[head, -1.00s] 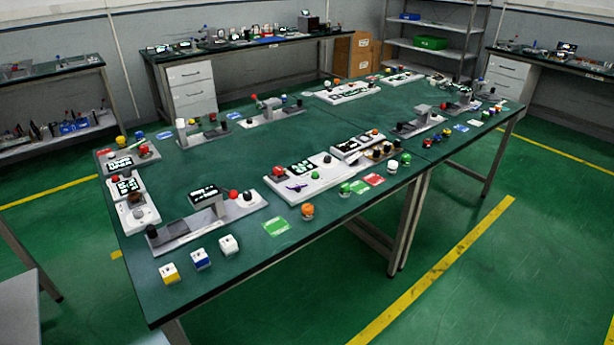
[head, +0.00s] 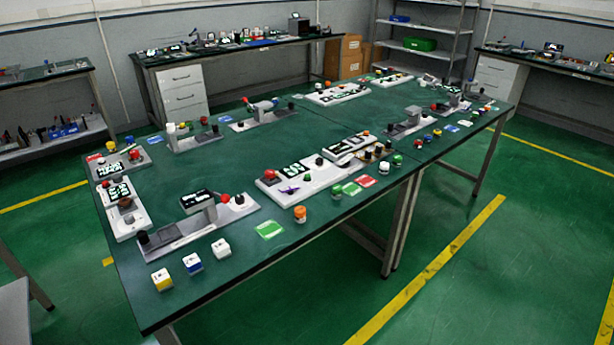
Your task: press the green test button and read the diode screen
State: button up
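My gripper is not in view. A white panel (head: 325,179) near the table's front edge carries a dark screen (head: 293,171) with pale marks, a red knob (head: 269,175) and a small green button (head: 307,177). A round green piece (head: 336,192) stands in front of this panel, and another green piece (head: 397,160) is farther right. Several other panels have similar dark screens, such as the raised one (head: 198,199) at the left. I cannot tell which screen is the diode screen or which green piece is the test button. The screen text is too small to read.
The green-topped table (head: 225,165) fills the middle, with clear room at its centre. Three small cubes, one of them yellow and white (head: 162,280), stand near the front left corner. Shelves (head: 425,50) stand behind.

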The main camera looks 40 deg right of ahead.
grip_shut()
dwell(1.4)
